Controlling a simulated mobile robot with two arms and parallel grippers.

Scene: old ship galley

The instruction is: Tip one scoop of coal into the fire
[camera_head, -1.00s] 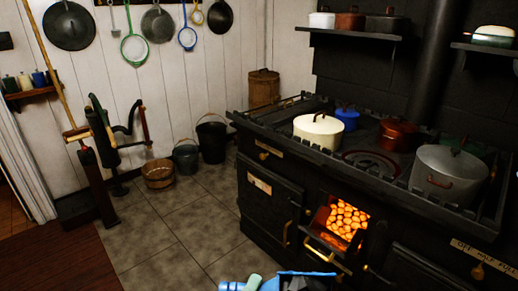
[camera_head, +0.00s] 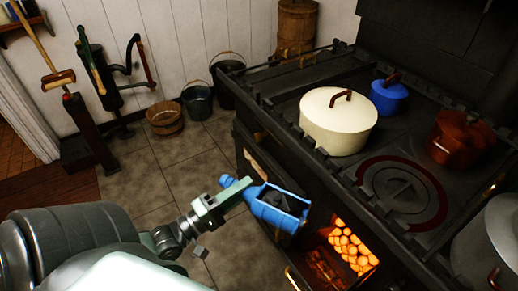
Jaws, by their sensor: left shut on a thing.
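My left gripper (camera_head: 236,194) is shut on the handle of a blue scoop (camera_head: 268,210). The scoop is held in front of the black stove, just above and to the left of the open fire mouth. Its open end faces right, toward the glow, and it looks tilted. My right gripper is not in view.
The stove top (camera_head: 330,85) carries a cream pot (camera_head: 338,126), a blue pot (camera_head: 389,97), a red-brown pot (camera_head: 458,140) and a grey pot (camera_head: 490,245). Buckets and a wooden tub (camera_head: 164,121) stand by the wall. The tiled floor left of the stove is clear.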

